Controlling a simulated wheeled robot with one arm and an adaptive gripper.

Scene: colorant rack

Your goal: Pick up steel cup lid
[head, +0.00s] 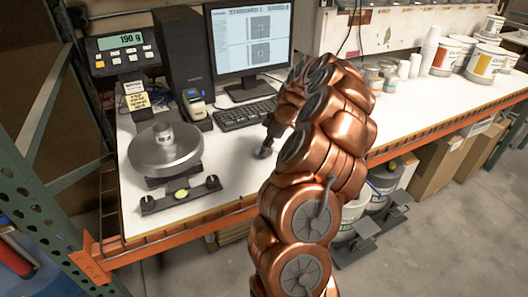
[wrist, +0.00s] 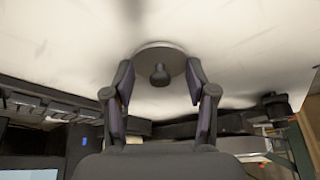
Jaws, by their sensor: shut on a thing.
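The steel cup lid (wrist: 172,55) is a round grey disc with a dark knob in its middle. It shows in the wrist view between the two fingers of my gripper (wrist: 160,80), one on each side of it. My gripper is shut on the lid. In the head view my gripper (head: 264,148) is low over the white table, in front of the keyboard. The lid is small there and partly hidden by the gripper. I cannot tell whether the lid touches the table.
A scale with a round steel pan (head: 150,158) stands to the left, with a small metal piece on it. A keyboard (head: 245,114), a monitor (head: 250,38) and a label printer (head: 194,104) stand behind. Cups and paint tubs (head: 484,64) line the back right. The white tabletop (head: 410,108) is clear at right.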

